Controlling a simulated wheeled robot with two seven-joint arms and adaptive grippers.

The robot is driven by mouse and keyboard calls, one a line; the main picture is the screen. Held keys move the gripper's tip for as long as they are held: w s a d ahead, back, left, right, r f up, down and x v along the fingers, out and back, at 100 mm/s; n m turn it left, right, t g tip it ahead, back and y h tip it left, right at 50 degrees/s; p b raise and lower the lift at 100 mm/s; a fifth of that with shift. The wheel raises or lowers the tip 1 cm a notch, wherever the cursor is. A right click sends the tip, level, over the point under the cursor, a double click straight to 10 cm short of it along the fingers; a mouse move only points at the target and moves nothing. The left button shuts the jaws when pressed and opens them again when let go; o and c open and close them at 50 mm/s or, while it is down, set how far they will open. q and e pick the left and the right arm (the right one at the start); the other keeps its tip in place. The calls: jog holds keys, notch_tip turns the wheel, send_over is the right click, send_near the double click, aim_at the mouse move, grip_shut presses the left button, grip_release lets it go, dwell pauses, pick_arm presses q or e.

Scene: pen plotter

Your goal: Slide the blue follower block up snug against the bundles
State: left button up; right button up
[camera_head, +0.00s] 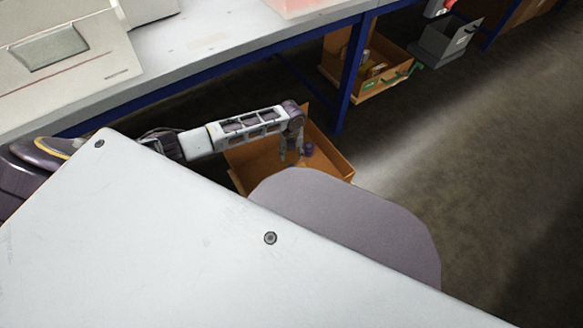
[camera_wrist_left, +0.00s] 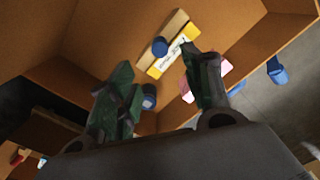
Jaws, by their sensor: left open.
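My left gripper (camera_head: 292,157) reaches down into an open brown wooden box (camera_head: 335,165) on the floor. The left wrist view shows its two dark fingers (camera_wrist_left: 157,60) spread apart with nothing held between them. A blue rounded piece (camera_wrist_left: 160,47) lies beyond the fingertips, against a wooden strip with a yellow and white label (camera_wrist_left: 168,55). Another blue piece (camera_wrist_left: 148,95) shows between the fingers. I cannot tell which is the follower block. A small blue-purple piece (camera_head: 309,150) shows right of the gripper in the head view. Pink pieces (camera_wrist_left: 224,66), possibly bundles, are partly hidden behind one finger.
A grey table (camera_head: 210,45) with blue legs (camera_head: 353,75) stands behind the box. A blue piece (camera_wrist_left: 277,70) sits outside the box wall. Open floor (camera_head: 490,170) lies to the right.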

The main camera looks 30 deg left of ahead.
aim_at(291, 166)
pick_arm(q)
jog(key=shift+f+b, duration=2.15)
jog(key=shift+f, duration=2.55)
jog(key=shift+f+b, duration=0.55)
jog(key=shift+f, duration=0.55)
pick_arm(e)
jog(key=shift+t+y, duration=0.3)
jog(key=shift+y, duration=0.2)
jog(key=shift+w+a+f, duration=0.1)
jog(key=shift+a+f, duration=0.1)
jog(key=shift+f, duration=0.75)
jog(key=shift+a+f, duration=0.15)
jog(key=shift+f, duration=0.8)
jog(key=shift+w+a+f, duration=0.1)
jog(key=shift+a+f, duration=0.1)
jog(key=shift+f, duration=0.75)
jog(key=shift+r, duration=0.1)
pick_arm(q)
jog(key=c, duration=0.4)
grip_shut()
pick_arm(e)
jog(key=shift+r, duration=0.1)
